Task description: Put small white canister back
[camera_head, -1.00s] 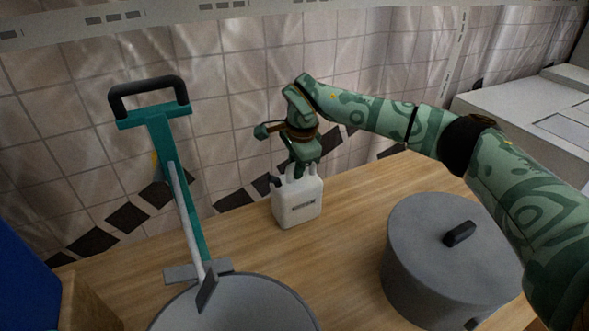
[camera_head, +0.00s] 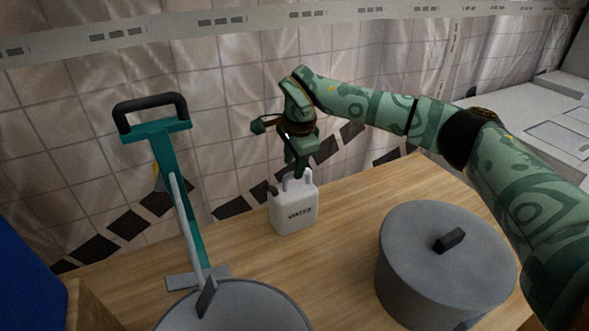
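The small white canister (camera_head: 294,211) stands upright on the wooden table near its back edge. It has dark lettering that seems to read "WATER", a white handle on top and a dark spout or cap at its upper left. My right gripper (camera_head: 300,172) points down from above, with its dark fingertips just at or over the handle. Whether the fingers touch the handle or are spread cannot be made out. My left gripper is not in view.
A large grey lidded pot (camera_head: 446,268) stands to the right, under my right arm. A grey round pan (camera_head: 235,308) is at the front, with a teal tool with a black handle (camera_head: 172,160) rising behind it. A blue object (camera_head: 25,270) is at the left. Table between canister and pot is clear.

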